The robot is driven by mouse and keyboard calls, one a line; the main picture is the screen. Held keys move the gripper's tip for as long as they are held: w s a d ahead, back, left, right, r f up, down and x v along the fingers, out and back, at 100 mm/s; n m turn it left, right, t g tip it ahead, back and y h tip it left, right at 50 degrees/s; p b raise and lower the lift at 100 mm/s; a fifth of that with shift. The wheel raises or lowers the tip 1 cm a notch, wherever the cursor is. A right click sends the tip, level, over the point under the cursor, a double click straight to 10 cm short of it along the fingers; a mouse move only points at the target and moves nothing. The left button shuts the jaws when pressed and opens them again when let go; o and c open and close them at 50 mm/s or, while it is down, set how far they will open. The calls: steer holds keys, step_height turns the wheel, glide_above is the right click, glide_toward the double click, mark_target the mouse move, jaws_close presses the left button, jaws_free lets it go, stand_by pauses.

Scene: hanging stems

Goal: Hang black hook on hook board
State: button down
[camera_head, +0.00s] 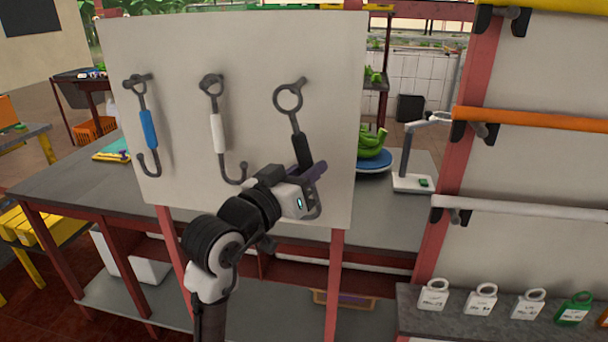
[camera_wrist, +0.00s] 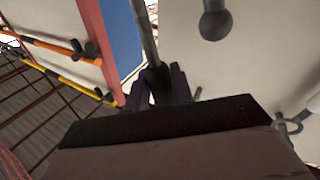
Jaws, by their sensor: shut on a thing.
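The black hook (camera_head: 302,148) has a grey ring at its top and a black handle. It stands nearly upright, leaning slightly, in front of the right part of the white hook board (camera_head: 185,45). My gripper (camera_head: 312,174) is shut on the black handle from below. In the wrist view the handle (camera_wrist: 158,84) sits between my purple fingers, with its grey shaft running up. The ring overlaps a peg (camera_head: 302,82) at its upper right; I cannot tell whether it is around it. The wrist view shows a round-ended peg (camera_wrist: 214,24) apart from the shaft. The lower hook end is mostly hidden.
A blue-handled hook (camera_head: 149,130) and a white-handled hook (camera_head: 218,134) hang on the board's left and middle pegs. A grey table (camera_head: 60,190) lies behind. A red post (camera_head: 455,175) and a rack with an orange bar (camera_head: 530,118) stand to the right.

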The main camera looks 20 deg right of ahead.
steer(key=shift+w+d, duration=0.55)
steer(key=shift+w, duration=0.25)
steer(key=shift+w+d, duration=0.5)
steer(key=shift+w, duration=0.35)
steer(key=shift+w+f, duration=0.1)
steer(key=shift+w, duration=0.1)
steer(key=shift+w+d, duration=0.6)
steer(key=shift+w, duration=0.3)
steer(key=shift+w+d, duration=0.6)
steer(key=shift+w, duration=0.35)
steer(key=shift+w+d, duration=0.6)
steer(key=shift+w, duration=0.3)
stand_by(2.3)
steer(key=shift+d+f, duration=0.2)
steer(key=shift+f, duration=0.15)
stand_by(0.7)
